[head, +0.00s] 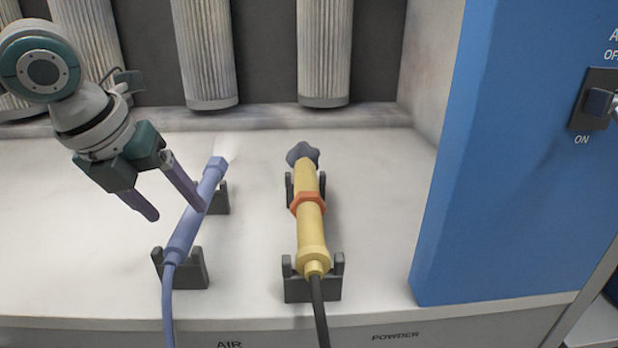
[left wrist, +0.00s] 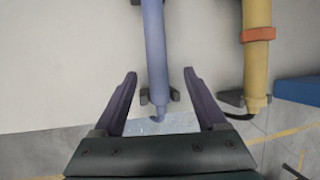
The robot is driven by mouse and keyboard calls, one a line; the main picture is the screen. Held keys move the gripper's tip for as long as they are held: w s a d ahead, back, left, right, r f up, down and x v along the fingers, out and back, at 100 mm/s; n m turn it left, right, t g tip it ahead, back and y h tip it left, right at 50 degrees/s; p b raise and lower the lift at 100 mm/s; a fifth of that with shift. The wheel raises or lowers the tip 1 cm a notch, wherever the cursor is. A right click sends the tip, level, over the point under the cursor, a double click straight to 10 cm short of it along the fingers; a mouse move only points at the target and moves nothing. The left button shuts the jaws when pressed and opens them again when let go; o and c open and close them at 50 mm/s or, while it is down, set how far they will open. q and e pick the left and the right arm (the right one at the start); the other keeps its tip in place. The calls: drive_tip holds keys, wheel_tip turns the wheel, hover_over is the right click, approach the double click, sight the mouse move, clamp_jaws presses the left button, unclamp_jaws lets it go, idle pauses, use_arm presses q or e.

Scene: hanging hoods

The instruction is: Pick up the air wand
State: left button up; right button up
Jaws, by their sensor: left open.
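The air wand (head: 188,222) is a blue-purple tube with a hose at its near end. It rests in two dark cradles above the AIR label, and it shows in the left wrist view (left wrist: 154,50) too. My left gripper (head: 176,210) is open and empty. In the head view its right finger overlaps the wand and its left finger lies to the left of it. In the left wrist view (left wrist: 160,82) the wand runs between the two open fingers without visible contact.
A yellow powder wand (head: 312,227) with an orange ring lies in dark cradles (head: 313,288) to the right. A blue cabinet (head: 500,170) with an ON/OFF switch (head: 598,102) stands at the right. Pleated filters (head: 205,50) hang at the back. The shelf is clear at left.

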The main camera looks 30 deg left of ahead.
sight(184, 219)
use_arm(q)
drive_tip(key=x, duration=0.2)
drive_tip(key=b+x, duration=0.1)
drive_tip(key=x, duration=0.2)
drive_tip(key=shift+a, duration=0.2)
clamp_jaws()
idle(0.3)
drive_tip(key=shift+r, duration=0.1)
